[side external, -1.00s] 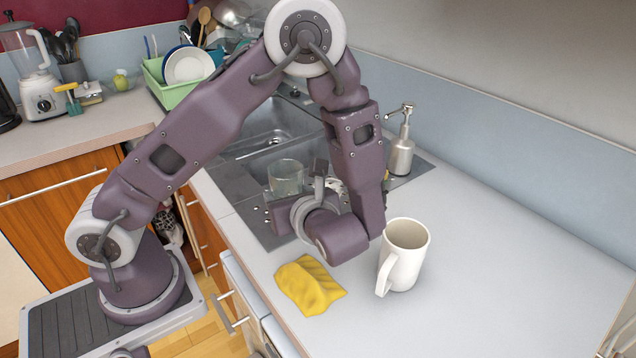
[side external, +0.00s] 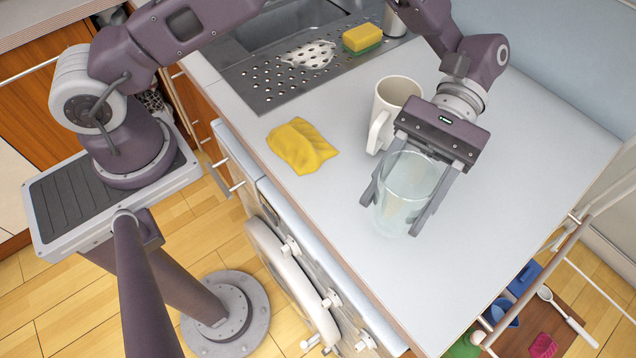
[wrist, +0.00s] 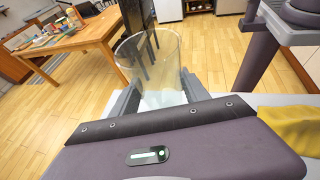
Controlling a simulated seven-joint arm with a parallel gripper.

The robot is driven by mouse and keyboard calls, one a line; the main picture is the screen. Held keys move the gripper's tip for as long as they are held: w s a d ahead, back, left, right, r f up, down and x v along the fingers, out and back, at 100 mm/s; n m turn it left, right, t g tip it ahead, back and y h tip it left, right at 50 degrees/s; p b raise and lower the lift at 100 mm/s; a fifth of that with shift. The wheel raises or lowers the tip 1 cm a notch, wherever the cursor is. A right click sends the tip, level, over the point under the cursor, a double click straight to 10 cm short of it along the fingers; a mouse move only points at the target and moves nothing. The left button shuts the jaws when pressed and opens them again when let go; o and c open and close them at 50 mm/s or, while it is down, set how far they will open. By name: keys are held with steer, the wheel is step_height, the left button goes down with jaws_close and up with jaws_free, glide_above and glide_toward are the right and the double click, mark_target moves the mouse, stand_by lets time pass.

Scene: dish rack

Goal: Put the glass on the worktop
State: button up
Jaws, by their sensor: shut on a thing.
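The clear glass (side external: 408,185) is between the two fingers of my gripper (side external: 391,217), which is shut on it. The glass is roughly upright, over the pale worktop (side external: 500,215) near its front edge. I cannot tell if its base touches the surface. In the wrist view the glass (wrist: 150,55) stands between the fingers of my gripper (wrist: 160,95), with its rim up and open. A white mug (side external: 398,95) stands on the worktop just behind my gripper, partly hidden by it.
A yellow cloth (side external: 302,146) lies on the worktop to the left. A yellow sponge (side external: 363,38) is on the sink's drainer (side external: 275,88). The worktop to the right is clear.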

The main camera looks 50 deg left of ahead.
steer(key=w+a+n+t+h, duration=0.1)
steer(key=w+n+h, duration=0.4)
steer(key=w, duration=0.6)
steer(key=shift+r+t, duration=0.35)
steer(key=shift+t, duration=0.45)
steer(key=w+a+n+t+h, duration=0.1)
steer(key=w+a, duration=0.1)
steer(key=w, duration=0.1)
steer(key=w+a+n+t+h, duration=0.1)
steer(key=w+a+n+t, duration=0.1)
steer(key=w, duration=0.2)
steer(key=w+a+n+t+h, duration=0.1)
steer(key=w+a, duration=0.1)
steer(key=w, duration=0.2)
steer(key=shift+w+a+r+n+t+h, duration=0.1)
steer(key=shift+a+r+n+t+h, duration=0.2)
steer(key=shift+n, duration=0.1)
steer(key=shift+f, duration=2.55)
steer(key=shift+f, duration=0.15)
steer(key=shift+f, duration=0.6)
steer(key=shift+f, duration=0.25)
